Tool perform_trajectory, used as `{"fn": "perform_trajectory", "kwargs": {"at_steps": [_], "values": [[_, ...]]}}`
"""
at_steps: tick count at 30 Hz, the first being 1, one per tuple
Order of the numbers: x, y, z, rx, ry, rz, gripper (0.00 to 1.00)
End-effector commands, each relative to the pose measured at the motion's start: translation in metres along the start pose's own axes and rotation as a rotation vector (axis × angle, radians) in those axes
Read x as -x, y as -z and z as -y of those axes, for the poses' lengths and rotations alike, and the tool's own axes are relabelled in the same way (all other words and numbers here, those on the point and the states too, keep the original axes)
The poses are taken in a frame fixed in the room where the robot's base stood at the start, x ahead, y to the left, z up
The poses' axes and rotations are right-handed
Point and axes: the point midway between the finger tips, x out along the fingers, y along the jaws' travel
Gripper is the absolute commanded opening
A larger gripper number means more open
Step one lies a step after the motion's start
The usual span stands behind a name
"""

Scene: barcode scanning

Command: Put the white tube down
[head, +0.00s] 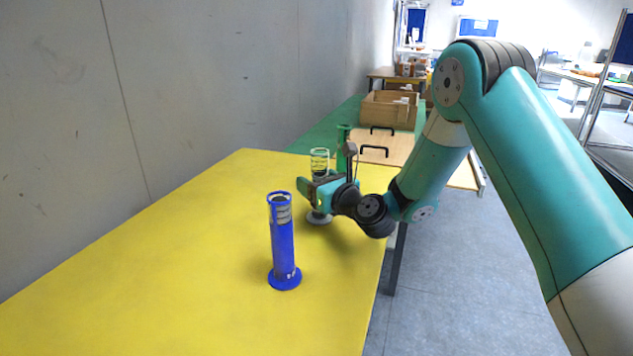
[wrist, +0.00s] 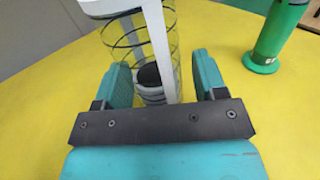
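The white tube (head: 320,162) stands upright in the head view, see-through with thin dark rings and white strips. Its pale round foot (head: 319,217) appears at or just above the yellow table top; I cannot tell whether they touch. My gripper (head: 318,190) is around its middle and hides part of it. A dark object shows through the tube's wall.
A blue tube (head: 282,240) stands on the yellow table (head: 190,270) nearer the camera. A green tube (head: 343,140) stands behind the white one, and on the right in the wrist view (wrist: 277,35). Wooden boxes (head: 388,112) lie beyond. The table's left side is clear, beside a grey wall.

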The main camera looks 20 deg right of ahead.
Motion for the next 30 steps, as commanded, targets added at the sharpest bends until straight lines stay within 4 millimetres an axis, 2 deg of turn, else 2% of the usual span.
{"fn": "perform_trajectory", "kwargs": {"at_steps": [8,11,22,30], "values": [[0.004,-0.001,0.0,-0.001,0.001,-0.001,0.65],[0.018,0.002,0.001,-0.003,0.001,-0.003,0.65],[0.099,0.003,0.001,-0.002,0.004,-0.001,0.65],[0.12,-0.002,0.0,0.001,0.0,0.0,0.65]]}}
